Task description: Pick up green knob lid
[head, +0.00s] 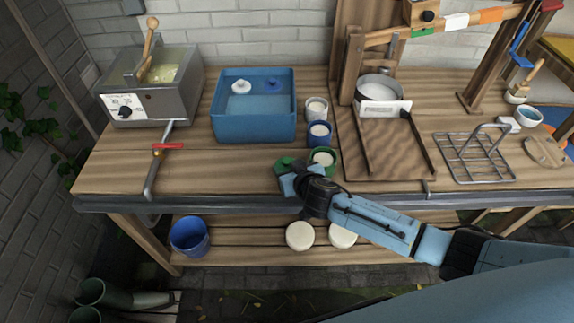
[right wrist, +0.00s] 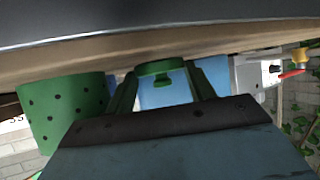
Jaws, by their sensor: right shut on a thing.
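The green knob lid (head: 283,162) is at the front edge of the bench, just left of the green cup (head: 324,157). My right gripper (head: 289,175) is shut on the lid and partly covers it. In the right wrist view the lid (right wrist: 155,70) shows between the fingertips, with the dotted green cup (right wrist: 64,112) to the left. I cannot tell whether the lid still touches the bench top. My left gripper is not in view.
A blue tub (head: 254,127) behind holds a white lid (head: 241,87) and a blue lid (head: 274,84). A blue cup (head: 319,133) and a white cup (head: 316,108) stand behind the green cup. A wooden tray (head: 385,160) is at right.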

